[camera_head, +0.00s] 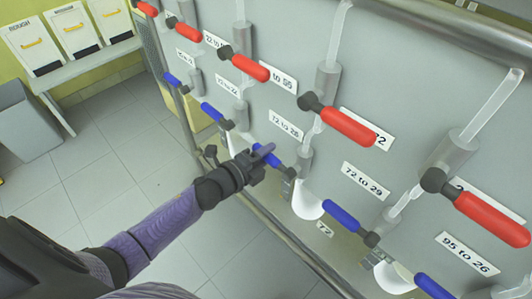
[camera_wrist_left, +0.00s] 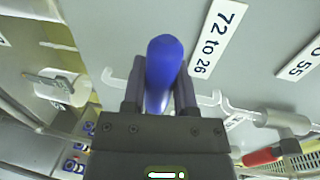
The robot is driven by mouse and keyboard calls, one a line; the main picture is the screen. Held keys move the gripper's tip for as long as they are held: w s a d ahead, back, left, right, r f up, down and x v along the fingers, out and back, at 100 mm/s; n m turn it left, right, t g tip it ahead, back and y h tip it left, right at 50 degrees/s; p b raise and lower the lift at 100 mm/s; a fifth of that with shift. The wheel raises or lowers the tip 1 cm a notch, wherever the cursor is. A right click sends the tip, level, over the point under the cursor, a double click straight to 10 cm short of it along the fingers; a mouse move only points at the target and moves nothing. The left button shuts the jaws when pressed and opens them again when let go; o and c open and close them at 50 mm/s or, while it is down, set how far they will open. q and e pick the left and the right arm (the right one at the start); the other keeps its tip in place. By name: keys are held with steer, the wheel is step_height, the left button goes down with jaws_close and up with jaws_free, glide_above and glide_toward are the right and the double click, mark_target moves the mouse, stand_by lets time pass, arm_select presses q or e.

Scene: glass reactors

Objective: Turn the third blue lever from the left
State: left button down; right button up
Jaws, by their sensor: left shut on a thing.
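A row of several blue levers runs along the lower part of the grey panel. The third blue lever from the left (camera_head: 273,159) sits beneath the "72 to 26" label. My left gripper (camera_head: 260,157) reaches in from the left and is shut on this lever. In the left wrist view the blue handle (camera_wrist_left: 163,65) lies between the two dark fingers (camera_wrist_left: 159,92), with its rounded end showing past them. The gripper hides part of the lever in the head view. My right gripper is not in view.
The second blue lever (camera_head: 213,112) and the fourth blue lever (camera_head: 340,215) are on either side. Red levers (camera_head: 348,127) form a row above. A metal rail (camera_head: 283,232) runs below the levers. Tiled floor (camera_head: 115,175) is clear at left; a grey bin (camera_head: 25,118) stands farther back.

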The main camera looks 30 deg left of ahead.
arm_select(q)
steer(key=shift+c, duration=2)
jaws_free()
steer(key=p+v, duration=0.1)
steer(key=v, duration=0.9)
steer(key=shift+p, duration=0.4)
steer(key=s+a+f+n+g+y, duration=0.1)
steer(key=s+f+n+g+y, duration=0.1)
steer(key=s+f+n, duration=0.35)
steer(key=s+f+n+g+y, duration=0.2)
steer(key=s+f+n+g, duration=0.1)
steer(key=f, duration=0.6)
steer(key=s+a+f+n+g+y, duration=0.1)
steer(key=s+f+n+g+y, duration=0.1)
steer(key=s+f+n, duration=0.4)
steer(key=s+d+f+n+g, duration=0.2)
steer(key=s+d+f+g, duration=0.1)
steer(key=s, duration=0.5)
steer(key=s+d+f+n+g, duration=0.2)
steer(key=s+f, duration=0.4)
steer(key=s, duration=0.3)
steer(key=n+g, duration=0.1)
steer(key=g, duration=0.1)
steer(key=shift+d+g, duration=0.4)
